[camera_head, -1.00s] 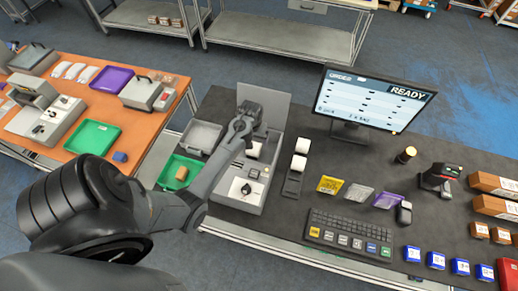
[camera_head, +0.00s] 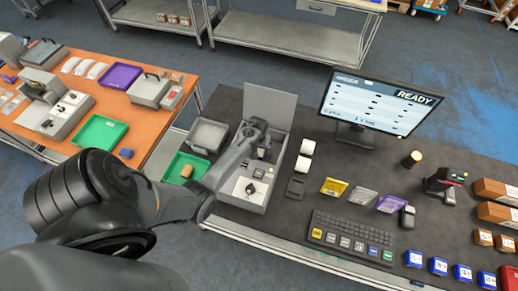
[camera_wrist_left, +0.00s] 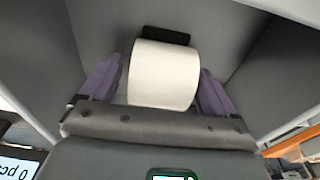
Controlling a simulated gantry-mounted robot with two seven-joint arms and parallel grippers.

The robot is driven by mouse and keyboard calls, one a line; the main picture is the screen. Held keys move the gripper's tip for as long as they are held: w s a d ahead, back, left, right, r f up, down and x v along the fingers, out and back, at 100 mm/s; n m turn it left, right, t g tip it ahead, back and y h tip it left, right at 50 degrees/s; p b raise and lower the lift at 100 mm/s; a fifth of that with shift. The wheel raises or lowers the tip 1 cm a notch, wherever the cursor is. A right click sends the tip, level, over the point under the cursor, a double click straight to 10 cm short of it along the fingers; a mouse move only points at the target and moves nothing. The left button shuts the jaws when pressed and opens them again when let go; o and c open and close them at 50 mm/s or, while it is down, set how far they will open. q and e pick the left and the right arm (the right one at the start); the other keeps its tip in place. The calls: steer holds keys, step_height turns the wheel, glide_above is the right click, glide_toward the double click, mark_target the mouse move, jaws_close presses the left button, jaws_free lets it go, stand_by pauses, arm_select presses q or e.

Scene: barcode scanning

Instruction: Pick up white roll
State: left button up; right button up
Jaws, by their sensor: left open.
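In the left wrist view, a white roll (camera_wrist_left: 163,75) sits inside a grey case, in front of a small dark block. My left gripper (camera_wrist_left: 160,85) is open, with one purple finger on each side of the roll; whether they touch it is unclear. In the head view my left gripper (camera_head: 257,142) reaches down into the open grey case (camera_head: 283,165), and it mostly hides the roll there. My right gripper is not in view.
The case's raised lid (camera_head: 270,106) stands behind the gripper. A grey tray (camera_head: 208,135) and a green tray (camera_head: 180,160) are left. A keyboard (camera_head: 350,237) and monitor (camera_head: 382,105) are right.

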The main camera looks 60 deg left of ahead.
arm_select(q)
steer(key=shift+f, duration=0.15)
steer(key=c, duration=1.1)
